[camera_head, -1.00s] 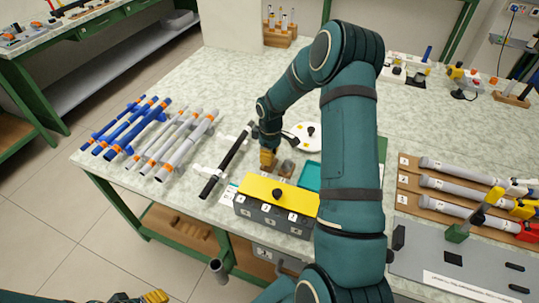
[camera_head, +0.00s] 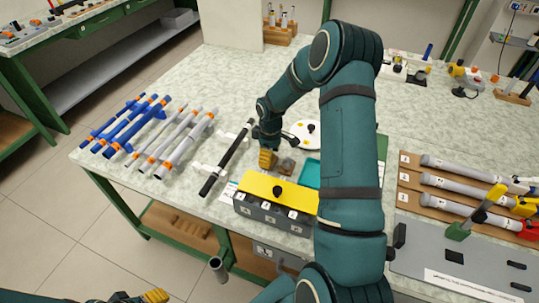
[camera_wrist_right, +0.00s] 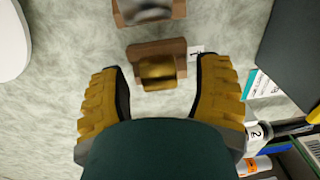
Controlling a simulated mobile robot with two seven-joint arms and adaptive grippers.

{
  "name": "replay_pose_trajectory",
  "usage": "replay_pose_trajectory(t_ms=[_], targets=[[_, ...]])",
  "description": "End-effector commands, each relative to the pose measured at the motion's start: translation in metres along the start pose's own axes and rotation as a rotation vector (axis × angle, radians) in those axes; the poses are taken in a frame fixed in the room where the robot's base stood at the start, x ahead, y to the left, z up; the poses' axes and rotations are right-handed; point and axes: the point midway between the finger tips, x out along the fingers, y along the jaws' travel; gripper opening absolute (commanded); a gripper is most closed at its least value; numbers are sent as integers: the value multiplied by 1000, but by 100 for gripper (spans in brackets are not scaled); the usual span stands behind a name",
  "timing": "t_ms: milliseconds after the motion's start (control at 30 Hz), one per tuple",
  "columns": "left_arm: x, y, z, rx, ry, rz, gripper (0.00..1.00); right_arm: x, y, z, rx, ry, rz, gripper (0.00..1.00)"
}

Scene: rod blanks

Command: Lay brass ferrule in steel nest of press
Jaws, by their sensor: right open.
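The brass ferrule (camera_wrist_right: 158,72) rests in a small brown block (camera_wrist_right: 150,49) in the right wrist view. My right gripper (camera_wrist_right: 160,100) is open and empty, its yellow fingers spread on either side of the ferrule's near end without visible contact. In the head view my right gripper (camera_head: 267,158) hangs low over the bench, behind a yellow-topped box, and hides the ferrule. My left gripper (camera_head: 155,296) shows only as a yellow tip at the bottom edge; its opening is unclear. I cannot pick out the press's steel nest for certain.
A second block with a grey metal piece (camera_wrist_right: 146,9) stands beyond the first. The yellow-topped box (camera_head: 270,190), a dark rod (camera_head: 226,160) on white supports and a white disc (camera_head: 302,130) are close by. My right arm covers the bench's middle.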

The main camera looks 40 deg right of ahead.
Motion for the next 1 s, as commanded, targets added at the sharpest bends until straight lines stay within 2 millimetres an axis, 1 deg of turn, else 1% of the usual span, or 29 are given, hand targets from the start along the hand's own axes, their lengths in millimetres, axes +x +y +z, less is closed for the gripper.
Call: replay_pose_trajectory(t_ms=[133,233,500,600,700,833,1000], targets=[[0,0,0,0,0,0,56,-6,0,0,1,1,1,64],[0,0,0,0,0,0,56,-18,1,0,1,2,3,64],[0,0,0,0,0,0,56,-72,1,-1,0,3,4,64],[0,0,0,0,0,0,56,-91,0,-1,0,3,4,64],[0,0,0,0,0,0,56,-105,0,0,0,2,2,64],[0,0,0,0,0,0,56,-116,0,0,0,1,1,64],[0,0,0,0,0,0,56,-120,0,0,-1,0,0,64]])
